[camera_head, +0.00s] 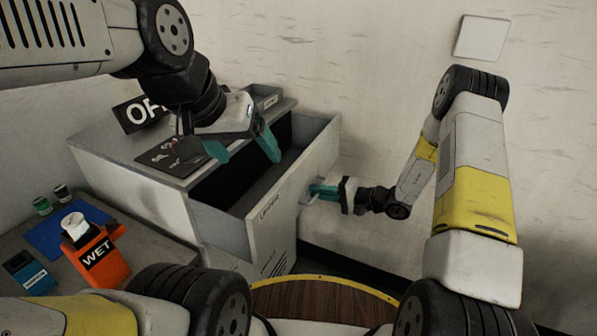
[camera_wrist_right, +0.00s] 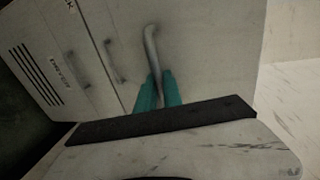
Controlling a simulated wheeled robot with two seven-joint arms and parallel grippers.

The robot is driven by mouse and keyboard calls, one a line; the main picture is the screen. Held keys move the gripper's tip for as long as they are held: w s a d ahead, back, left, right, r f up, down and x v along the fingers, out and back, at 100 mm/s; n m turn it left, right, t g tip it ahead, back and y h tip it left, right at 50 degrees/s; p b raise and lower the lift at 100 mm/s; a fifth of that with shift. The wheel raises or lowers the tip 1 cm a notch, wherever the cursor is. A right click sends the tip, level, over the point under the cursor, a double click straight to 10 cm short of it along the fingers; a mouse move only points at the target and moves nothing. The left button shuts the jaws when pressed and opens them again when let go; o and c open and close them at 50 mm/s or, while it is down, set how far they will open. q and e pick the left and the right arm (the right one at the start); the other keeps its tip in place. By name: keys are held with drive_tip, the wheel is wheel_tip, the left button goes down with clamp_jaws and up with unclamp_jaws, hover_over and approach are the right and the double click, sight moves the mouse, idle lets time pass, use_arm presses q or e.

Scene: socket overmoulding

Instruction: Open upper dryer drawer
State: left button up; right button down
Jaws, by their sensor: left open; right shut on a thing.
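The dryer (camera_head: 140,188) is a pale grey cabinet against the wall. Its upper drawer (camera_head: 264,212) stands pulled out, and its dark inside shows from above. My right gripper (camera_head: 322,190) is at the drawer's front and shut on the handle. In the right wrist view, the teal fingers (camera_wrist_right: 158,92) close around the lower part of the curved metal handle (camera_wrist_right: 150,48). My left gripper (camera_head: 245,152) is open and empty above the drawer opening, its teal fingers spread apart. Whether it touches the drawer I cannot tell.
An orange WET holder (camera_head: 100,262) with a white part (camera_head: 74,226) stands on the table at left. A blue mat (camera_head: 55,238), small green-topped jars (camera_head: 42,205) and a dark blue box (camera_head: 28,272) are near it. An OFF sign (camera_head: 143,112) stands behind the dryer top.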

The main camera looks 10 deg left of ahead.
drive_tip(key=f+v, duration=0.2)
drive_tip(key=v, duration=0.8)
drive_tip(key=shift+d, duration=0.3)
drive_tip(key=shift+f, duration=0.1)
drive_tip(key=c, duration=1.8)
unclamp_jaws()
drive_tip(key=shift+o, duration=0.2)
drive_tip(key=v, duration=0.8)
drive_tip(key=shift+a, duration=0.1)
